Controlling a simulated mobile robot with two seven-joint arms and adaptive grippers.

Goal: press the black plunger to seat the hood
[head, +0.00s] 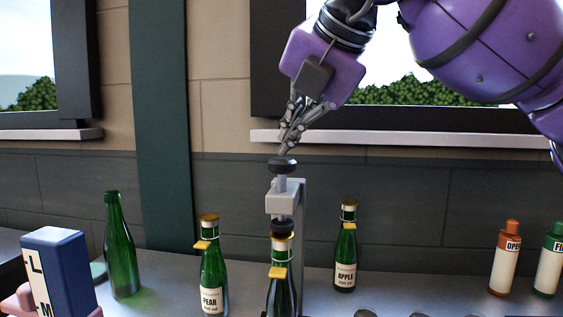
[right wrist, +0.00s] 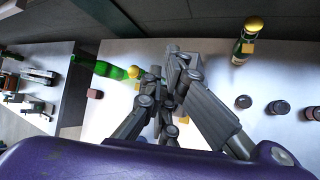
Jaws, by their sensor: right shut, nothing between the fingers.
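The black plunger (head: 283,165) is the round knob on top of the grey press (head: 285,199). A green bottle (head: 282,289) with a gold tag stands upright under the press, with a dark cup (head: 283,227) at its neck. My right gripper (head: 284,150) is shut and empty, pointing down, with its fingertips at the top of the plunger; I cannot tell whether they touch it. In the right wrist view the shut fingers (right wrist: 165,75) hide the plunger and most of the press. My left gripper is not in view.
A PEAR bottle (head: 212,268) stands left of the press and an APPLE bottle (head: 346,250) behind it to the right. A plain green bottle (head: 120,245) and a blue box (head: 62,272) are further left. An orange-capped OPEN bottle (head: 506,262) and a green bottle (head: 550,262) stand at the right.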

